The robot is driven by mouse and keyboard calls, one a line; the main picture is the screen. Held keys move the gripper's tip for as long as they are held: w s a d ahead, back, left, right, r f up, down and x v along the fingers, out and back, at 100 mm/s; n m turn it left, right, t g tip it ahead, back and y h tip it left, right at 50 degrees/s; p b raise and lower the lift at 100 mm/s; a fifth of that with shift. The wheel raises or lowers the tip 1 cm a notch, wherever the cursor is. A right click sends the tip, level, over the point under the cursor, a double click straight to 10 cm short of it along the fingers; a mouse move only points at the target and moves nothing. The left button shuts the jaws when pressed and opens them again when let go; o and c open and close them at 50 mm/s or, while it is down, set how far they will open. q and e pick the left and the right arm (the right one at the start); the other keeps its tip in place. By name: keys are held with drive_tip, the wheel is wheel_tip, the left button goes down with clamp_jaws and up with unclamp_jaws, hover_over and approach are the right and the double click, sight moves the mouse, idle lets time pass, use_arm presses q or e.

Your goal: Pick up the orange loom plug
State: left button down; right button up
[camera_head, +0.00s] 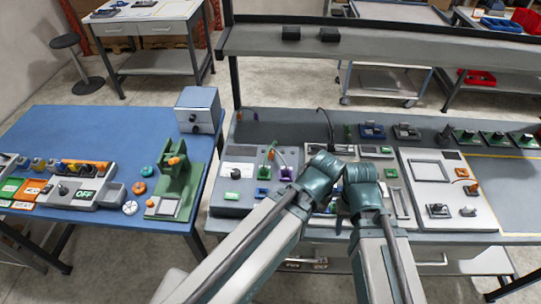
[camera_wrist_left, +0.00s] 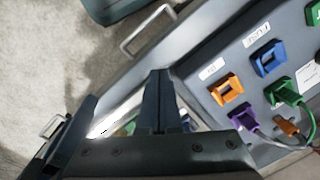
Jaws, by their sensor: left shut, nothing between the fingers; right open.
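In the left wrist view, an orange-brown plug (camera_wrist_left: 287,127) with a thin cable, apparently the orange loom plug, lies at the lower right on the grey panel. An orange socket frame (camera_wrist_left: 227,91) and a blue socket frame (camera_wrist_left: 270,58) are above it. A purple plug (camera_wrist_left: 243,115) and a green plug (camera_wrist_left: 285,93) have cables. My left gripper (camera_wrist_left: 160,75) is shut and empty, left of these and apart from them. In the head view my right gripper (camera_head: 340,216) is open, low over the bench middle and partly hidden by the wrist. My arms hide the centre of the panels.
The grey bench (camera_head: 505,195) holds several panels; a white panel (camera_head: 425,165) stands right of my arms. A blue table (camera_head: 75,122) at left carries a green fixture (camera_head: 178,172) and a grey box (camera_head: 198,109). A shelf (camera_head: 390,48) runs behind the bench.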

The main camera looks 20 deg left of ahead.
sight(271, 156)
use_arm(q)
drive_tip(key=c, duration=1.5)
unclamp_jaws()
drive_tip(key=shift+c, duration=0.2)
